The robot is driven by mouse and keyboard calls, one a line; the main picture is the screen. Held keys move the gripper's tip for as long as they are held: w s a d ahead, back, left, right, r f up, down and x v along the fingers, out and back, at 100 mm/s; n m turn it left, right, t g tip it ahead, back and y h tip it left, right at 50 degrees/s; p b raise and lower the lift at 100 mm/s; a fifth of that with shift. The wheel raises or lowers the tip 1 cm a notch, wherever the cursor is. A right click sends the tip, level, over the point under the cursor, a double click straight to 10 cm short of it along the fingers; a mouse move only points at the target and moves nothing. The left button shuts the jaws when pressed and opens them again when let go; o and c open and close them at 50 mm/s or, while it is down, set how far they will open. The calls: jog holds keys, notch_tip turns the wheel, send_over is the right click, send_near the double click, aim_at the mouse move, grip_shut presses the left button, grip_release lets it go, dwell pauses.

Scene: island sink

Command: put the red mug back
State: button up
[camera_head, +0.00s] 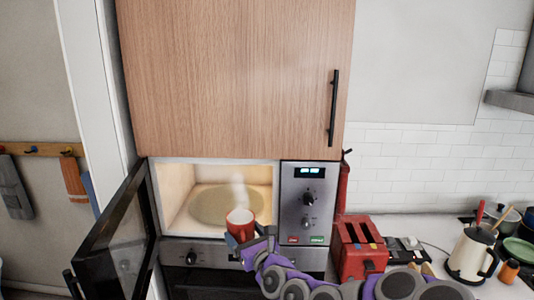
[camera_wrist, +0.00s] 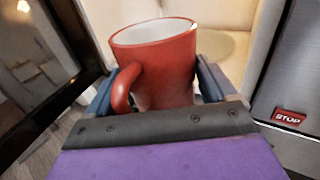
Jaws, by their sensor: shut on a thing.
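The red mug (camera_head: 241,219) has a white inside and is in front of the open microwave (camera_head: 166,186). A pale wisp like steam rises above it. My gripper (camera_head: 243,236) is shut on the mug. In the wrist view the mug (camera_wrist: 165,62) is held between the two blue-grey fingers of my gripper (camera_wrist: 155,90), roughly upright with a slight tilt, its handle toward the lower left. The lit microwave cavity with its round plate (camera_head: 227,205) is behind the mug. The plate looks empty where it shows; the mug hides part of its front.
The microwave's dark glass door (camera_head: 115,240) stands open on the left. A control panel (camera_head: 308,207) is on the right. A red toaster (camera_head: 360,247) and a cream kettle (camera_head: 470,255) stand on the counter at right. A wooden cabinet (camera_head: 235,80) is above.

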jog(key=s+d+f+m+h+b, duration=0.1)
jog(key=d+f+h+b, duration=0.1)
jog(key=d, duration=0.8)
jog(key=s+d+f+m+t+h+b, duration=0.1)
jog(key=s+d+f+b, duration=0.1)
jog(key=d, duration=0.9)
jog(key=shift+d+f+m+t+h+b, duration=0.35)
jog(key=shift+f+b, duration=0.5)
jog(key=shift+f, duration=0.35)
jog(key=shift+w+a, duration=0.1)
jog(key=shift+a, duration=0.05)
